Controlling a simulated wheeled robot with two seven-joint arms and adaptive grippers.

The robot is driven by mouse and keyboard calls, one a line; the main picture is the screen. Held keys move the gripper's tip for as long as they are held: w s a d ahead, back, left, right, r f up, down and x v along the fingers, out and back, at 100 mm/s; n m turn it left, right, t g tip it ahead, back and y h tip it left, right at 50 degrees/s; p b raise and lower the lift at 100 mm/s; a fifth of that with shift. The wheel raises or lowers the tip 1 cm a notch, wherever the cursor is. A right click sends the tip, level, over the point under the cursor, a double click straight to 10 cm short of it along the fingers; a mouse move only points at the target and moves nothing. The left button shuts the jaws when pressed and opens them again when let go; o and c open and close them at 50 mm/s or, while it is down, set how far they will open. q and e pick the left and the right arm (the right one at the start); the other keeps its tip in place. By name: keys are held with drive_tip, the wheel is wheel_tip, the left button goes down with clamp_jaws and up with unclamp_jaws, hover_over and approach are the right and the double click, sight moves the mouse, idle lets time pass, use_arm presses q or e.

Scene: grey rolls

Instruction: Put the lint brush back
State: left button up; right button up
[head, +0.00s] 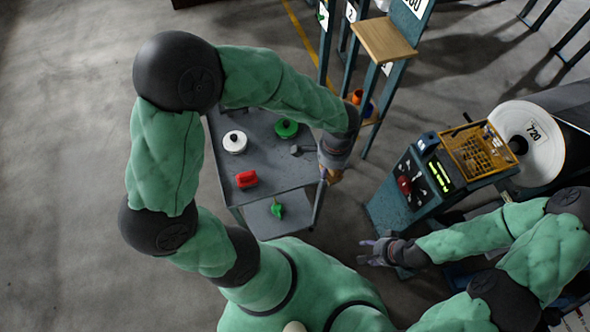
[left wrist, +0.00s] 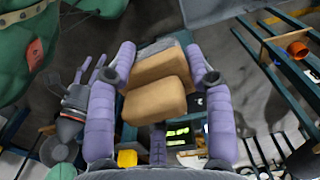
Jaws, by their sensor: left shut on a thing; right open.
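My left gripper (head: 333,160) is shut on a tan, blocky thing, apparently the lint brush (head: 334,176), held near the right edge of the grey cart. In the left wrist view the brush (left wrist: 155,100) shows as tan blocks between the purple fingers of the left gripper (left wrist: 160,75). The far side of the brush is hidden. My right gripper (head: 370,252) is open and empty, low in front of the control console. It also shows at the left of the left wrist view (left wrist: 90,75).
The grey cart (head: 262,160) carries a white knobbed disc (head: 235,142), a green one (head: 286,128) and a red object (head: 246,179). The console (head: 405,200) with a wire basket (head: 478,150) stands right, beside a large white roll (head: 530,140). A post with a wooden shelf (head: 383,40) stands behind.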

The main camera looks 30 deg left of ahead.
use_arm(q)
drive_tip(key=shift+s+d+f+m, duration=0.15)
drive_tip(key=shift+s+m, duration=0.15)
drive_tip(key=shift+s, duration=0.2)
drive_tip(key=shift+s+f+m, duration=0.15)
drive_tip(key=shift+s+m, duration=0.15)
drive_tip(key=shift+s, duration=0.15)
drive_tip(key=w+a+f+b, duration=0.3)
drive_tip(key=a+f, duration=0.1)
drive_tip(key=a, duration=0.3)
drive_tip(key=b, duration=0.2)
hover_over(298, 166)
drive_tip(key=f, duration=0.5)
drive_tip(key=shift+d+f, duration=0.1)
drive_tip(key=shift+d, duration=0.15)
drive_tip(key=shift+a+f+b, duration=0.2)
drive_tip(key=shift+f+b, duration=0.5)
drive_tip(key=shift+f, duration=1.05)
drive_tip(key=shift+f, duration=0.2)
drive_tip(key=o, duration=1.3)
drive_tip(key=shift+r, duration=0.15)
